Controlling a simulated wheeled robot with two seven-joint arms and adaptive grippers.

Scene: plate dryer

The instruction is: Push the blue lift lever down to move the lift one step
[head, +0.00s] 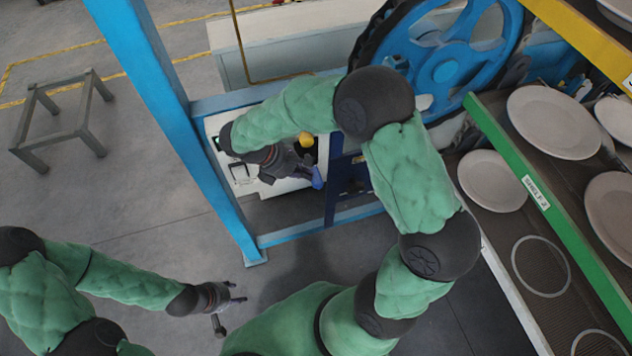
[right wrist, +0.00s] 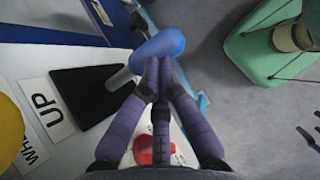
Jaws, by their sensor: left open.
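The blue lift lever has a rounded blue knob (head: 317,178) at the edge of the white control panel (head: 282,187). In the right wrist view the blue knob (right wrist: 158,44) sits on a grey stem from a black slot (right wrist: 84,98), beside an "UP" label (right wrist: 47,108). My right gripper (head: 306,171) is over the panel. In the right wrist view its fingers (right wrist: 159,68) are together, with tips overlapping the knob's near edge; exact contact is unclear. My left gripper (head: 238,293) is open and empty above the floor, away from the panel.
A yellow knob (head: 305,139) and a red button (right wrist: 151,151) are on the panel. A blue frame post (head: 168,95) stands left of it. A blue wheel (head: 447,68) is behind. Shelves with several white plates (head: 493,181) fill the right. Floor at left is clear around a small grey table (head: 62,108).

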